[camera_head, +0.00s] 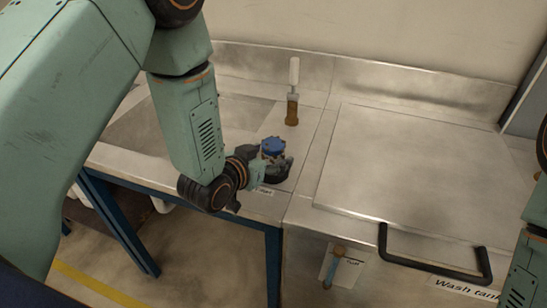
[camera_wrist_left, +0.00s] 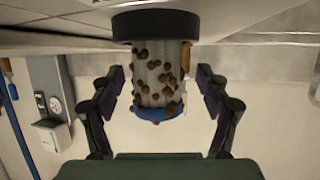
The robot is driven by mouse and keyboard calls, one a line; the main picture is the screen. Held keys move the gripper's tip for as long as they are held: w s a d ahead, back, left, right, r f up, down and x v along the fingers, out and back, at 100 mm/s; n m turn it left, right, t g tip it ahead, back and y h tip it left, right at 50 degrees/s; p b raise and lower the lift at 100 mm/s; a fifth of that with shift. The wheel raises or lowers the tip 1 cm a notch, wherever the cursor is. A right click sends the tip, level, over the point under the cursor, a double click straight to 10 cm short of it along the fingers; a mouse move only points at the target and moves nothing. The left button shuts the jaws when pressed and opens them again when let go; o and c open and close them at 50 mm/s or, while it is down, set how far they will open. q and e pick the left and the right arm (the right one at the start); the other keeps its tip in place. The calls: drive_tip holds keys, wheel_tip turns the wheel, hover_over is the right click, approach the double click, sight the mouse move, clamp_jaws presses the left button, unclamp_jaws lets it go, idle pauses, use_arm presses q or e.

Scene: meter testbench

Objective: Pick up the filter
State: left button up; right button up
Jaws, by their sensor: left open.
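The filter (camera_head: 272,146) stands near the front edge of the steel bench, its blue top showing above my gripper. In the left wrist view the filter (camera_wrist_left: 160,78) is a pale cylinder with brown spots, a blue rim and a wide black end; this view looks upside down. My left gripper (camera_head: 268,165) is at the filter, low on the bench. In the wrist view my left gripper (camera_wrist_left: 162,85) is open, with one finger on each side of the filter and visible gaps between. The right gripper is out of view; only part of its arm shows at the right edge.
A brush-like tool (camera_head: 292,105) with a brown base and white top stands behind the filter. The wash tank (camera_head: 420,165) has a flat lid and a black handle (camera_head: 435,262) on the right. A blue-handled valve (camera_head: 335,262) is on its front. A raised back wall borders the bench.

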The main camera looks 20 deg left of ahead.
use_arm(q)
drive_tip(key=shift+w+d, duration=0.2)
drive_tip(key=shift+d, duration=0.25)
drive_tip(key=shift+w+a+f, duration=0.15)
drive_tip(key=shift+a+f, duration=0.1)
drive_tip(key=shift+a, duration=0.15)
drive_tip(key=shift+c, duration=1)
drive_tip(key=shift+d+r, duration=0.15)
drive_tip(key=shift+d, duration=0.15)
drive_tip(key=c, duration=0.5)
drive_tip(key=shift+a, duration=0.2)
drive_tip(key=c, duration=0.4)
drive_tip(key=shift+d, duration=0.15)
drive_tip(key=shift+c, duration=1.3)
